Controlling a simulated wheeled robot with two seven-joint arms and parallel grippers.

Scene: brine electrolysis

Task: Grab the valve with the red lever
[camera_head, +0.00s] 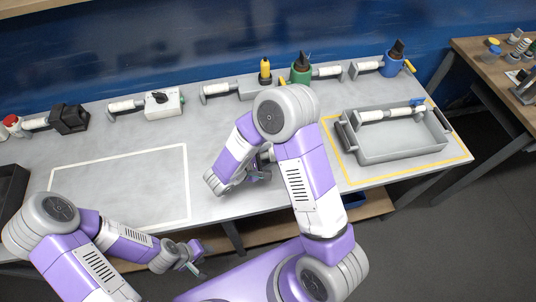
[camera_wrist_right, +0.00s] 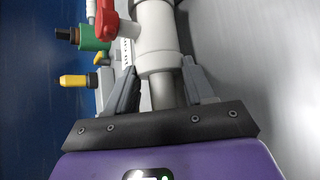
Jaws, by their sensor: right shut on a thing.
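The valve with the red lever (camera_wrist_right: 106,20) shows in the right wrist view as a white body with a grey pipe. My right gripper (camera_wrist_right: 160,82) is shut on its grey pipe, just below the white collar, with one finger on each side. In the head view my right gripper (camera_head: 258,173) is over the front middle of the table, and my own arm hides most of the held valve. My left gripper (camera_head: 190,260) is low at the front, off the table's front edge and away from the valve. Its jaw opening is too small to make out.
A grey tray (camera_head: 405,155) holding a blue-levered valve (camera_head: 417,103) stands inside a yellow outline at right. Several fittings line the back, including a green-bodied one (camera_head: 301,74) and a blue-bodied one (camera_head: 392,66). A white-outlined area (camera_head: 125,185) at left is clear.

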